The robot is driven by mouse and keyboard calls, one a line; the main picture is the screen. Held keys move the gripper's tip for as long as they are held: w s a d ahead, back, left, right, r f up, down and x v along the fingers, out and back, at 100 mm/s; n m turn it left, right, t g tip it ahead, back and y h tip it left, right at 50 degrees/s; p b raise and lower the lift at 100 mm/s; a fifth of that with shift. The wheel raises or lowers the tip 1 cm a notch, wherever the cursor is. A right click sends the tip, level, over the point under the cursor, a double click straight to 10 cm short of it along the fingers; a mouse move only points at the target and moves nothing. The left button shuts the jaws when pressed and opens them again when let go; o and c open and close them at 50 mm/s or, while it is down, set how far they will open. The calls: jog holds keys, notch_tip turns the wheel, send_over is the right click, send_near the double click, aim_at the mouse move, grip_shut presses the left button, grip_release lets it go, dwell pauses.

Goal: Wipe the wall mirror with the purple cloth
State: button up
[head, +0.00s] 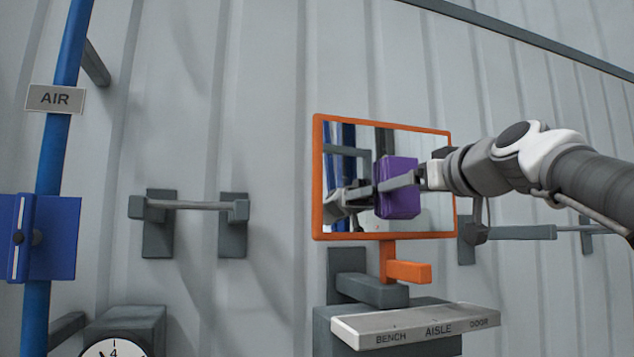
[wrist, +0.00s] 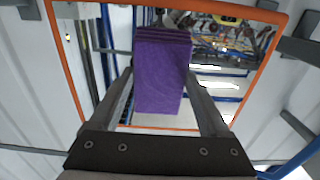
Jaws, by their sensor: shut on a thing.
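The wall mirror (head: 352,223) has an orange frame and stands on an orange post with a grey bracket against the corrugated wall. The purple cloth (head: 402,203) is a thick folded pad in front of the mirror's middle. My gripper (head: 400,183) reaches in from the right and is shut on the cloth. In the wrist view the cloth (wrist: 162,75) sits between the two fingers (wrist: 160,88), with the orange mirror frame (wrist: 66,72) around it. I cannot tell whether the cloth touches the glass. The cloth and gripper hide part of the mirror.
A grey block with a sign (head: 415,327) reading BENCH, AISLE, DOOR stands below the mirror. A grey bar on brackets (head: 192,206) is on the wall to the left. A blue pipe (head: 52,150) with an AIR label (head: 55,98) and blue box (head: 45,237) stands far left.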

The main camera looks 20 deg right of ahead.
jog(key=shift+w+d+p, duration=0.1)
jog(key=shift+d+p, duration=0.45)
jog(key=shift+d, duration=1.7)
jog(key=shift+a+b, duration=1.15)
jog(key=shift+a, duration=0.6)
jog(key=shift+a+f+b, duration=0.15)
jog(key=shift+a+b, duration=0.35)
jog(key=shift+a, duration=0.05)
jog(key=shift+a+b, duration=1.35)
jog(key=shift+a, duration=1.55)
jog(key=shift+s, duration=0.2)
jog(key=shift+s+d+b, duration=0.15)
jog(key=shift+s+b, duration=0.85)
jog(key=shift+s, duration=1.85)
